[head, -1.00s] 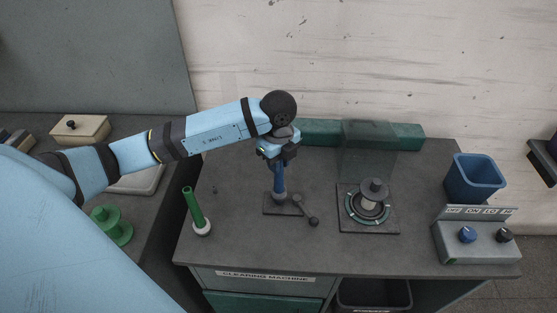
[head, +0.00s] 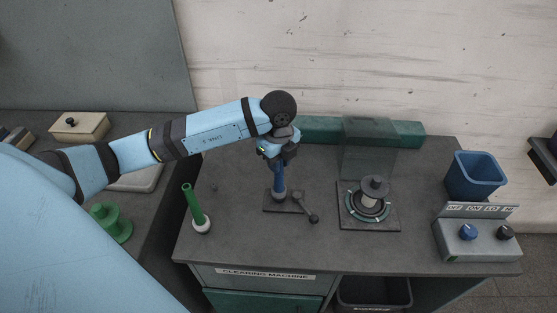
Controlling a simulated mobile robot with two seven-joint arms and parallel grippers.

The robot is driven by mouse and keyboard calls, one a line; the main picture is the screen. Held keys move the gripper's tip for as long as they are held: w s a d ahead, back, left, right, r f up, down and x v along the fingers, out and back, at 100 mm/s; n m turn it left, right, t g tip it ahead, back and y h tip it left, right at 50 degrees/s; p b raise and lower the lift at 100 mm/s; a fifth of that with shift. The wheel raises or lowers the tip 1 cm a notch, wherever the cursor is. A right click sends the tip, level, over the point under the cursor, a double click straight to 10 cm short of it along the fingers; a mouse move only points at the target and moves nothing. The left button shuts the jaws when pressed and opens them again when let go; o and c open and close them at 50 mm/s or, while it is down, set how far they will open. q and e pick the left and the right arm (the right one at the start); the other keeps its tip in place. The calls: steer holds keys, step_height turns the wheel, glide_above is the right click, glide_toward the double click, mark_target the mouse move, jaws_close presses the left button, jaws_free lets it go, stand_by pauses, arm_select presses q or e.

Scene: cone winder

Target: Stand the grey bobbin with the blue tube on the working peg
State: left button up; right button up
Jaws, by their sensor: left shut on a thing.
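The grey bobbin with the blue tube (head: 279,181) is upright over the dark base plate with a lever (head: 285,202). The tube rises into my left gripper (head: 278,162), which is shut on its upper part from above. The bobbin's grey foot is low, at the plate; I cannot tell whether it rests there. The peg itself is hidden, and I cannot tell which peg is the working one. My right gripper is not in view.
A ringed unit with a grey knob (head: 374,188) and clear shield (head: 368,148) is to the right. Beyond are a blue bin (head: 474,178) and a control box (head: 474,243). The front middle of the table is clear.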

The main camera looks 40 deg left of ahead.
arm_select(q)
steer(key=o, duration=1)
steer(key=shift+c, duration=0.2)
step_height(320, 180, up, 14)
steer(key=shift+f, duration=0.15)
